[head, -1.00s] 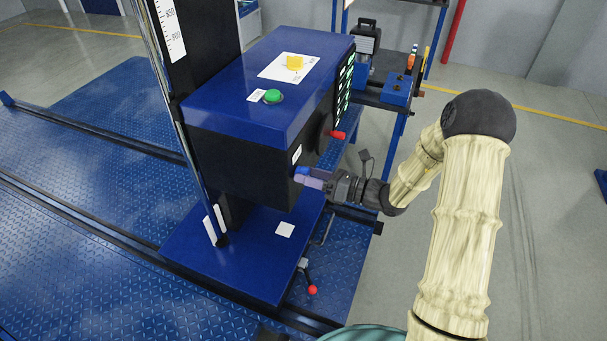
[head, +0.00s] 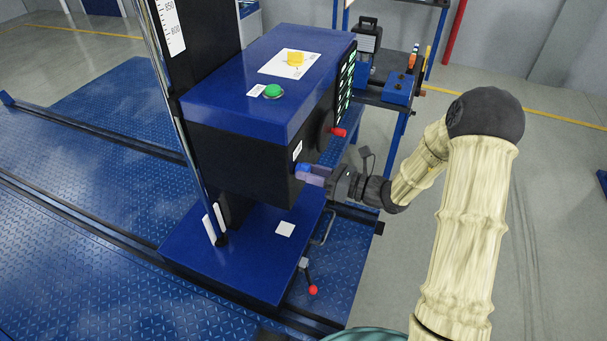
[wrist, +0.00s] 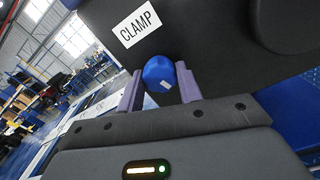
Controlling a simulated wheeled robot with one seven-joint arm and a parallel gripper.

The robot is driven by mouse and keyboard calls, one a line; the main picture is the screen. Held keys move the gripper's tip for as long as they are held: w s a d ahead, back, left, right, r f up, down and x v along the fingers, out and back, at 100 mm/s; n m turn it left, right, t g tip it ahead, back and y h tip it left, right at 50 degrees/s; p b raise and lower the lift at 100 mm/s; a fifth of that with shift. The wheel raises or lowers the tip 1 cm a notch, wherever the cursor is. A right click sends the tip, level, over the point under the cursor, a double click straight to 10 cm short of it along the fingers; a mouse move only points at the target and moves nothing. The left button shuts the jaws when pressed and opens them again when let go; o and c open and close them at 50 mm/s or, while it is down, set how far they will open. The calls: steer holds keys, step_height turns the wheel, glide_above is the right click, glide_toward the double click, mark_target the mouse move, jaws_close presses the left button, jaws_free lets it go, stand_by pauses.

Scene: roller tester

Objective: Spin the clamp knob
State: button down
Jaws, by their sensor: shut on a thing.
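The clamp knob (wrist: 160,74) is blue and sits on the black side face of the box, below the white CLAMP label (wrist: 137,23) in the wrist view. In the head view the knob (head: 303,168) shows as a small blue spot at the box's lower edge. My gripper (wrist: 159,90) has its two purple fingers on either side of the knob and is shut on it. In the head view my gripper (head: 312,175) reaches the box from the right. The finger contact is partly hidden there.
The blue-topped box (head: 225,85) carries a green button (head: 273,91) and a yellow piece on a white sheet. A red-tipped handle (head: 339,132) sticks out above my gripper. A red-ended lever (head: 313,289) stands low in front. Floor to the right is free.

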steer(key=n+b, duration=0.6)
stand_by(0.5)
steer(key=shift+b, duration=0.35)
steer(key=n+b, duration=0.6)
steer(key=b, duration=0.3)
steer(key=shift+f+n+b, duration=0.1)
steer(key=shift+n+b, duration=0.25)
steer(key=shift+n, duration=0.05)
steer(key=shift+n+b, duration=0.4)
steer(key=shift+b, duration=0.2)
steer(key=shift+r, duration=0.2)
